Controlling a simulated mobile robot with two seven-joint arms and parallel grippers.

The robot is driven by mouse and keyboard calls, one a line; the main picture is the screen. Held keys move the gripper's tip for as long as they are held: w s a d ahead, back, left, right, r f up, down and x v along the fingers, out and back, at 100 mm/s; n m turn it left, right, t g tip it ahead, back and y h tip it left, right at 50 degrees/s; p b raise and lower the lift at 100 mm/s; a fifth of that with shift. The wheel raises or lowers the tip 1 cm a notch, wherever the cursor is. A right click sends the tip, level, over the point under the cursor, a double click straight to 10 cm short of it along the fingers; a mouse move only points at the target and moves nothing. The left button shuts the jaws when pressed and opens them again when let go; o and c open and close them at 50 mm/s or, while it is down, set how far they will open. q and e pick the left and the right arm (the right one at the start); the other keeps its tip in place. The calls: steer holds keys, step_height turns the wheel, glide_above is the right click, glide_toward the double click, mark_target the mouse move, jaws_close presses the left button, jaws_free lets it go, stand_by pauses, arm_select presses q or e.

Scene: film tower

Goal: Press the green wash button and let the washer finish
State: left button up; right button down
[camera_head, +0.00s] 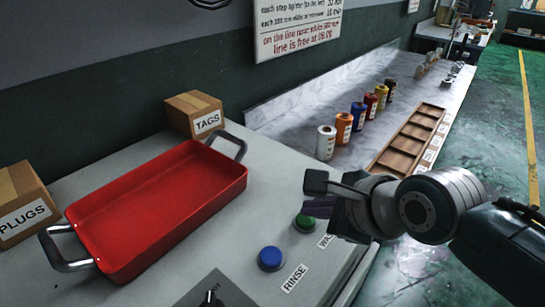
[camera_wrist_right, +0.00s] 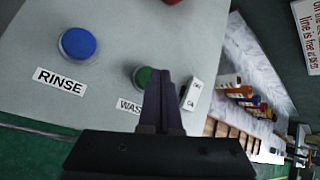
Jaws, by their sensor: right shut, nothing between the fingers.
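The green wash button (camera_head: 304,222) sits on the pale washer top, near its right edge, with a partly covered WASH label (camera_head: 326,240) beside it. My right gripper (camera_head: 312,207) is shut and empty, its fingertips over or just beside the green button. In the right wrist view the shut fingers (camera_wrist_right: 162,80) partly overlap the green button (camera_wrist_right: 142,76). I cannot tell whether they touch it. The washer top (camera_head: 215,235) also carries the blue rinse button (camera_head: 270,258) with its RINSE label (camera_head: 293,278). My left gripper is out of view.
A red tray (camera_head: 160,205) with metal handles lies on the washer top. Several coloured canisters (camera_head: 344,128) and a wooden rack (camera_head: 408,140) are on the bench beyond.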

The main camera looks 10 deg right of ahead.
mark_target(312, 222)
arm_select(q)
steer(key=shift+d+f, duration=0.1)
arm_select(e)
steer(key=shift+f, duration=0.2)
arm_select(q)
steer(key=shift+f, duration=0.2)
arm_select(e)
steer(key=shift+f, duration=0.35)
stand_by(0.3)
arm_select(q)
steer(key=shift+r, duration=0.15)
arm_select(e)
steer(key=shift+r, duration=0.15)
steer(key=shift+r+p, duration=0.3)
steer(key=shift+r, duration=0.05)
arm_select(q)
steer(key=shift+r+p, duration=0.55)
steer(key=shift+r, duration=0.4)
arm_select(e)
steer(key=shift+r, duration=0.4)
steer(key=shift+r+p, duration=0.3)
step_height(312, 222, up, 5)
steer(key=p, duration=0.5)
steer(key=shift+f, duration=0.2)
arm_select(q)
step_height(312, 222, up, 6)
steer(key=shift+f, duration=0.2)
